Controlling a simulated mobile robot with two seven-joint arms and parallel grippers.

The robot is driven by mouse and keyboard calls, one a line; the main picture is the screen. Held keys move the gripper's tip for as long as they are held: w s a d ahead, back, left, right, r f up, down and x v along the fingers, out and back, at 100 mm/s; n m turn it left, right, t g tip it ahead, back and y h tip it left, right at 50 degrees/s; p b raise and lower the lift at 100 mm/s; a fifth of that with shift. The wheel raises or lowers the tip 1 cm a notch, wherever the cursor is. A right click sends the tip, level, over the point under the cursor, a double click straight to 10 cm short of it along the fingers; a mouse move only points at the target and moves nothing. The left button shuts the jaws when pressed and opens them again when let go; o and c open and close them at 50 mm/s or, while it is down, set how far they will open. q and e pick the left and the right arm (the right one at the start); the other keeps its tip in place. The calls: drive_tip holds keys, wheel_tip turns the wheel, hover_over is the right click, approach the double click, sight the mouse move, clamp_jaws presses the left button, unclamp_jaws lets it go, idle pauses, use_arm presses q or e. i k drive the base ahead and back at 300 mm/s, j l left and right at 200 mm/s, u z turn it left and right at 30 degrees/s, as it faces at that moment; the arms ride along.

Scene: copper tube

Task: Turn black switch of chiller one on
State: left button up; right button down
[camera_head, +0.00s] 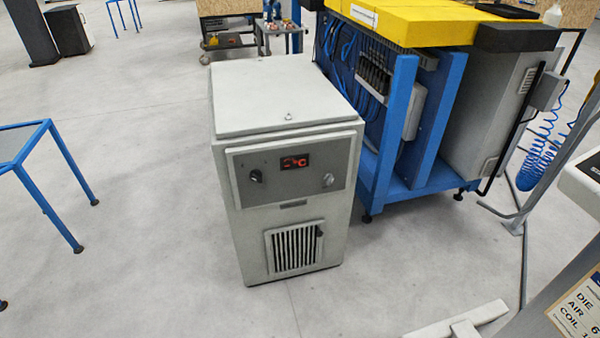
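A pale grey box-shaped chiller (285,205) stands on the floor in the middle of the view. A black switch (256,176) is on the left of the panel, and a round silver knob (328,180) is on the right. Too small to tell which position the black switch is in. A vent grille (294,249) is low on the front. Neither of my grippers is in view.
A blue-framed machine (425,150) with a yellow top stands right behind the chiller. A blue table frame (45,165) is at the left edge. A sign with text (580,305) is at the lower right.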

sight(256, 175)
drive_tip(key=i+l, duration=0.15)
drive_tip(key=l, duration=0.25)
drive_tip(key=i+l, duration=0.2)
drive_tip(key=l, duration=0.2)
drive_tip(key=i+l, duration=0.15)
drive_tip(key=l, duration=0.25)
drive_tip(key=i, duration=0.35)
drive_tip(key=u, duration=0.05)
